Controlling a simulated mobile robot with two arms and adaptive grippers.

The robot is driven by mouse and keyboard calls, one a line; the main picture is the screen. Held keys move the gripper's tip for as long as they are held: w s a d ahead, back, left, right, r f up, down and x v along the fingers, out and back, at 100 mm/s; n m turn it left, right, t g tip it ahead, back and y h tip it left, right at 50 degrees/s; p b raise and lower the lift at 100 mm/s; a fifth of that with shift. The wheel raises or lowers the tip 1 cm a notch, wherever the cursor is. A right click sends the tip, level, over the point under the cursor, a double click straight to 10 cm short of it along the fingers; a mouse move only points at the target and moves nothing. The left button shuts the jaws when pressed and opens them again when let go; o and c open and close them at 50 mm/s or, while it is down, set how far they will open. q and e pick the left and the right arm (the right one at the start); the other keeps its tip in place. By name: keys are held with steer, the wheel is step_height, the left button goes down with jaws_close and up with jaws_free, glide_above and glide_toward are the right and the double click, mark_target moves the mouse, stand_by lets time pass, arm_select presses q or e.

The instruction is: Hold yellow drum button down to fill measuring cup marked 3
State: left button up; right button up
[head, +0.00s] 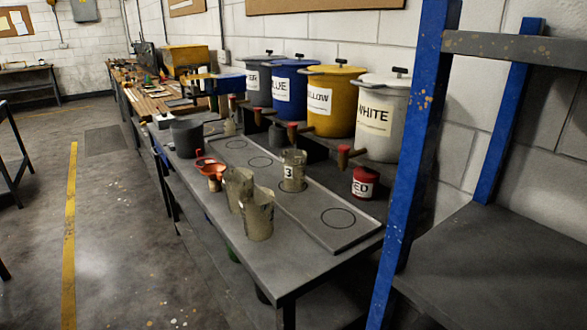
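The yellow drum (331,112), labelled in black on white with its first letter hidden, stands on a raised shelf between the blue and white drums. A spout with a red-brown end (294,131) sticks out low at its front; I cannot make out a separate button. The measuring cup marked 3 (292,172) stands upright on a ringed spot of the grey tray strip (315,212), in front of the yellow drum and apart from the spout. I cannot tell what is inside it. Neither of my grippers is in view.
Two more cups (239,189) (257,217), an orange-red funnel (213,176) and a dark pot (187,137) stand on the bench's left side. The white drum (379,120) and a red can (365,183) are to the right. A blue rack post (416,150) rises at the right.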

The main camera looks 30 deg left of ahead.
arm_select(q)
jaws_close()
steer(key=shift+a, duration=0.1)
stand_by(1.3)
